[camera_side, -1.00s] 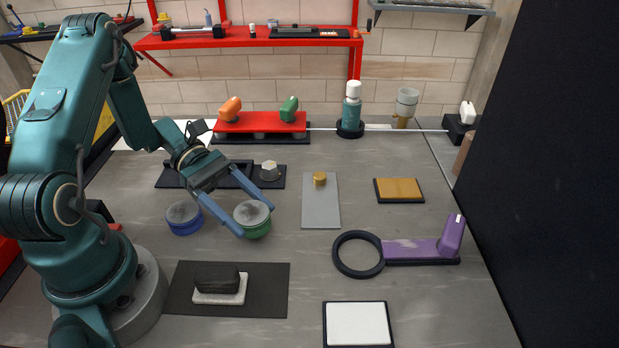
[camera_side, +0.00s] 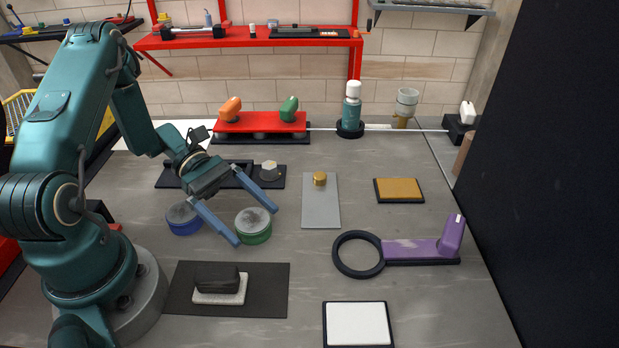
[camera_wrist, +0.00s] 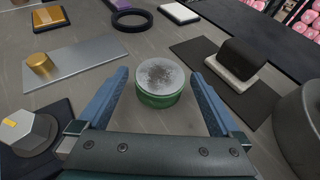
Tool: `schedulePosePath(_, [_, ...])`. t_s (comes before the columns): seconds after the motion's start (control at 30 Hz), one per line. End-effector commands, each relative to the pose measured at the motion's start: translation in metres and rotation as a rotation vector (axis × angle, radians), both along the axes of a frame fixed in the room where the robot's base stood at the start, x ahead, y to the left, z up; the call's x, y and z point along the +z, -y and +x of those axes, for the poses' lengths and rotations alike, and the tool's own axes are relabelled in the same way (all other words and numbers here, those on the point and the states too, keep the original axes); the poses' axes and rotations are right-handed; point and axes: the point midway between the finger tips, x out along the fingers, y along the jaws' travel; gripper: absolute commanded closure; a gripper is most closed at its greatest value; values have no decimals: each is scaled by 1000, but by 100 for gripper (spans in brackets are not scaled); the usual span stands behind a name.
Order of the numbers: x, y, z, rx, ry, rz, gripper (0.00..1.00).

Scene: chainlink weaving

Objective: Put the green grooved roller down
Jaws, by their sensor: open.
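The green grooved roller (camera_side: 253,227) stands upright on the grey bench, with a grey worn top and a green side. It also shows in the wrist view (camera_wrist: 159,84), ahead of and between my fingers. My gripper (camera_side: 256,217) is open, its two blue fingers spread to either side of the roller with a gap on both sides. In the wrist view my gripper (camera_wrist: 163,92) shows empty space between the fingers and the roller. A similar blue roller (camera_side: 184,218) stands just to the left, near the left finger.
A dark mat with a black-and-white block (camera_side: 219,284) lies in front. A dark tray with a hex knob (camera_side: 270,171) sits behind.

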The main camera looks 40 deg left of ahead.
Motion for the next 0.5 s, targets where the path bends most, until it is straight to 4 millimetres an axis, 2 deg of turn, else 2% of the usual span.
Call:
schedulePosePath(0.3, [23,-59,-8,8,4,8,0])
schedulePosePath(0.5, [36,-88,-13,4,2,3,0])
